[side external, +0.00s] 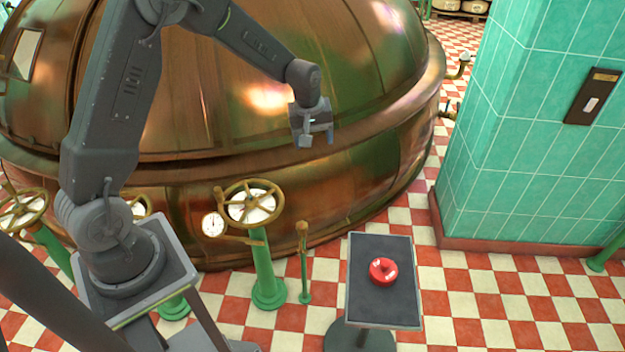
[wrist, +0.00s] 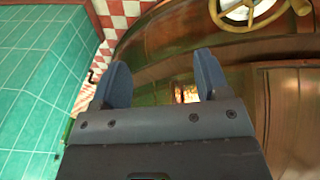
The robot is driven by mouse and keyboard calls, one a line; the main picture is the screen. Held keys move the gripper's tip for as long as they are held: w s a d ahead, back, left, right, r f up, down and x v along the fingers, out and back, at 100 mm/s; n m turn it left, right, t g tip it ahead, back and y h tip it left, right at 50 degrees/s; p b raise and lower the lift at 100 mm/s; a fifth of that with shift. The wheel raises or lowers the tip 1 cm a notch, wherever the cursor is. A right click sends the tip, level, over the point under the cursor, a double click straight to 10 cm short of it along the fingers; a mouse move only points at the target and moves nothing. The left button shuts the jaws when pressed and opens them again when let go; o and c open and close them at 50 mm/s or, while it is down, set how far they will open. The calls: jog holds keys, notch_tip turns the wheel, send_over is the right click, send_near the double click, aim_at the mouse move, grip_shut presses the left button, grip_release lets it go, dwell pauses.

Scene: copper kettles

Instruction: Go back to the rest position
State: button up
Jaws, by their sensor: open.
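My gripper (side external: 318,137) hangs in the air in front of the big copper kettle (side external: 340,60), above and to the left of a small dark-topped stand in the side view. In the wrist view my gripper (wrist: 163,85) has its two blue-grey fingers apart with nothing between them. A red ring-shaped object (side external: 383,271) with white marks lies on the dark top of the stand (side external: 362,310), well below my gripper. The wrist view shows neither the stand nor the ring.
A green-tiled pillar (side external: 530,150) stands on the right. Brass handwheels (side external: 253,203) on green posts, a round gauge (side external: 213,225) and a short green post (side external: 304,265) stand before the kettle. Red and white checkered floor (side external: 480,300) is open around the stand.

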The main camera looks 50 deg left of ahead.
jog(key=s+d+r+m+t, duration=0.1)
jog(key=s+d+r+m, duration=0.15)
jog(key=r, duration=0.25)
jog(key=s+d+r+m, duration=0.1)
jog(key=s+d+r, duration=0.1)
jog(key=s+r, duration=0.3)
jog(key=s+d+r+m+t, duration=0.1)
jog(key=s+d+r+m, duration=0.2)
jog(key=s, duration=0.6)
jog(key=s+d+r+m+t, duration=0.1)
jog(key=s+d+r+m, duration=0.2)
jog(key=s, duration=0.7)
notch_tip(320, 180, up, 2)
jog(key=shift+s+d+r+m+t, duration=0.15)
jog(key=shift+d+m+t, duration=0.2)
jog(key=shift+m, duration=0.6)
jog(key=shift+c, duration=0.4)
